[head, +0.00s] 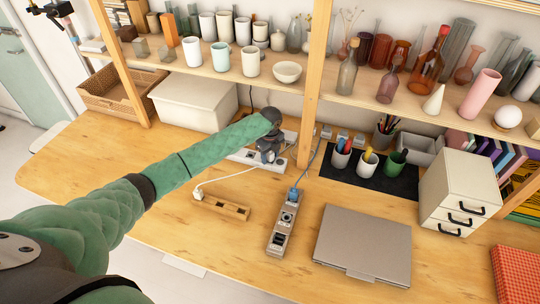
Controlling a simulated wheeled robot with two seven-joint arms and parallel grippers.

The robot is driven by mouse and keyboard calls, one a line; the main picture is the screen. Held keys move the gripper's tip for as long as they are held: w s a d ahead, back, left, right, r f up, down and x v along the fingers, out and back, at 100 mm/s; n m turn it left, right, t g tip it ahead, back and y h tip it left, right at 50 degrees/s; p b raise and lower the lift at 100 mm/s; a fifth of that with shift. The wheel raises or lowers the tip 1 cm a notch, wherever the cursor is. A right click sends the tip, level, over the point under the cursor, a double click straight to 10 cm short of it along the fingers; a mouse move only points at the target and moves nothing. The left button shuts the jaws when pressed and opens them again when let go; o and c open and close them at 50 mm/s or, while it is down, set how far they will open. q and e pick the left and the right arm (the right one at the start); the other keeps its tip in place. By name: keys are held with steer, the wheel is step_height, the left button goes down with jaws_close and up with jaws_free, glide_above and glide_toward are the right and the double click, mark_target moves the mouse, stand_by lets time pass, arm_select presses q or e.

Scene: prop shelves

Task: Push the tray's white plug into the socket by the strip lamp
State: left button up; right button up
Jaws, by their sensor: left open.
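The white plug (198,195) lies at the left end of the small wooden tray (222,208) on the table. Its white cord runs right and back towards a white power strip (246,157) at the back of the table. A grey power strip (280,236) lies right of the tray, with a blue plug (293,193) at its far end. Which part is the strip lamp is too small to tell. My left gripper (270,156) is open over the white strip, behind and right of the tray, apart from the plug. It hides part of that strip. My right gripper is out of view.
A closed laptop (364,243) lies right of the grey strip. Pen cups (367,163) stand on a dark mat behind it, beside a drawer box (458,187). A white box (194,100) is at the back left. A shelf with cups and glassware overhangs the back. The table's front left is clear.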

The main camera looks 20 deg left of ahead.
arm_select(q)
steer(key=shift+r+b, duration=0.2)
steer(key=shift+b, duration=0.1)
step_height(320, 180, up, 6)
steer(key=b, duration=0.2)
steer(key=shift+r+b, duration=0.15)
steer(key=shift+b, duration=0.2)
steer(key=shift+r, duration=0.5)
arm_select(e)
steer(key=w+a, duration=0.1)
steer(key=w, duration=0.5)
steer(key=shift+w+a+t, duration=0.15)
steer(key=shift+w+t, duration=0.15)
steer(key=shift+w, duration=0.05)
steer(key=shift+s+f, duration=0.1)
